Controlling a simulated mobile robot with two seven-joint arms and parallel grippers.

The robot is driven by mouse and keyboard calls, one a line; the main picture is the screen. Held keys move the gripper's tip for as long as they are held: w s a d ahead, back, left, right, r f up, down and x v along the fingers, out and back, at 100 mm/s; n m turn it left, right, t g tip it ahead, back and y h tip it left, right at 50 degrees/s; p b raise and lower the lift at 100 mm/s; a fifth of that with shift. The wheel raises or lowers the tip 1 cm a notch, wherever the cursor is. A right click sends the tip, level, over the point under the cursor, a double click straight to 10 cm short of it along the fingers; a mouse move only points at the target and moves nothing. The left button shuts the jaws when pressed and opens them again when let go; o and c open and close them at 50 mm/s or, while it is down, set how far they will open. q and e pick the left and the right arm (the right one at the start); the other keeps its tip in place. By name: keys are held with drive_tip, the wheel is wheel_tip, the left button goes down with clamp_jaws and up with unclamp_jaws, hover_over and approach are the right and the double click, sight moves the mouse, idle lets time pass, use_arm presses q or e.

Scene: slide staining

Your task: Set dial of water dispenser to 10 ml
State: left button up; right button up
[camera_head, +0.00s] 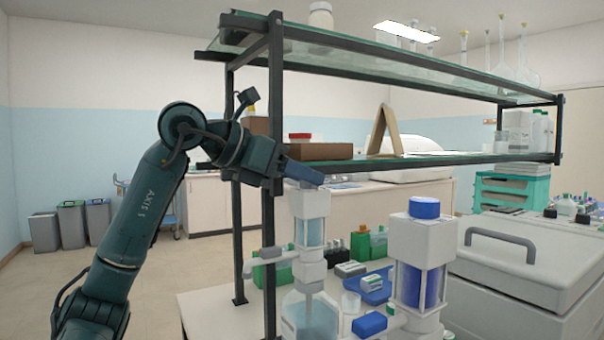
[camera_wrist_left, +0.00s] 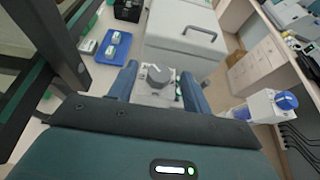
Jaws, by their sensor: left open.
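The water dispenser (camera_head: 311,204) is a white bottle-top unit on a clear bottle holding pale liquid, standing on the bench. Its grey dial (camera_wrist_left: 158,74) shows in the left wrist view, on top of the unit. My left gripper (camera_head: 305,173) is above the dispenser's top and hides the dial in the head view. In the left wrist view its two blue fingers are open, one on each side of the dial. I cannot tell whether they touch it. The dial's scale and setting are not readable. My right gripper is not in view.
A second dispenser with a blue cap (camera_head: 424,208) stands to the right; its blue dial top shows in the wrist view (camera_wrist_left: 286,101). A dark shelf post (camera_head: 270,170) is close by my left arm. A lidded white machine (camera_head: 530,265) and a blue tray (camera_head: 374,289) are nearby.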

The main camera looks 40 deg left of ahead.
use_arm(q)
drive_tip(key=shift+w+d+f, duration=0.1)
drive_tip(key=shift+w+f, duration=0.05)
drive_tip(key=shift+w, duration=0.3)
drive_tip(key=c, duration=1)
